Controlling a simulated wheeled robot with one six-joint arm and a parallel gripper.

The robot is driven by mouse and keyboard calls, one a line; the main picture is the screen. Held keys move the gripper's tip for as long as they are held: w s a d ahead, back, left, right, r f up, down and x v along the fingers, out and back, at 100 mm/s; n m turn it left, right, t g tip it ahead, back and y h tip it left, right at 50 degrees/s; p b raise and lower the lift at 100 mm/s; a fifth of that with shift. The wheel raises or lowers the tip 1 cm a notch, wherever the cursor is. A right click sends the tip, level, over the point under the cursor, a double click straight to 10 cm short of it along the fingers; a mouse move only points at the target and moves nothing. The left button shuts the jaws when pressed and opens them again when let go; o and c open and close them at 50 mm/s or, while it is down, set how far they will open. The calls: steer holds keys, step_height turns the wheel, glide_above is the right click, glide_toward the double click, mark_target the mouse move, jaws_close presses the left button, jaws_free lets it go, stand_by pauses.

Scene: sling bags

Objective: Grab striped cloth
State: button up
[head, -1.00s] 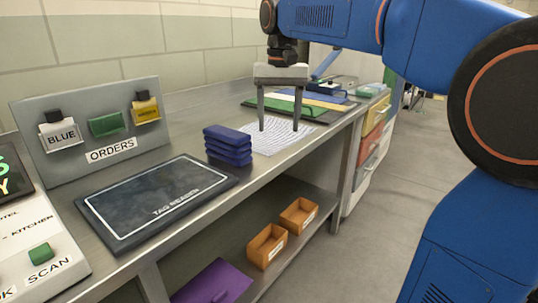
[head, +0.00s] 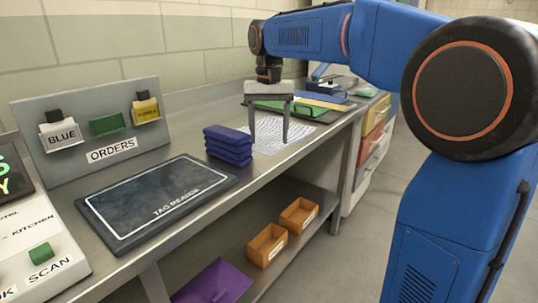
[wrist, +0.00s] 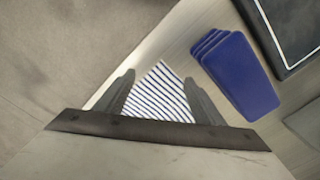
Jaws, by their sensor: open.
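The striped cloth (head: 293,134), white with thin dark stripes, lies flat on the steel counter just right of a stack of blue folded items. In the wrist view the striped cloth (wrist: 158,92) shows blue and white stripes between the two fingers. My gripper (head: 269,143) is open and empty, fingers pointing down over the cloth's left part, close to the stack. In the wrist view my gripper (wrist: 158,82) hides the cloth's near part. I cannot tell whether the fingertips touch the cloth.
The blue stack (head: 228,145) is close left of my gripper; it also shows in the wrist view (wrist: 238,75). A dark tag reader pad (head: 150,200) lies further left. Green and yellow items (head: 290,106) lie behind. The counter's front edge drops to a shelf with orange bins (head: 267,245).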

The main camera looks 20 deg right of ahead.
steer(key=shift+f, duration=1.8)
jaws_close()
step_height(320, 180, up, 12)
steer(key=shift+r, duration=0.1)
step_height(320, 180, up, 9)
glide_above(269, 154)
steer(key=shift+w, duration=0.1)
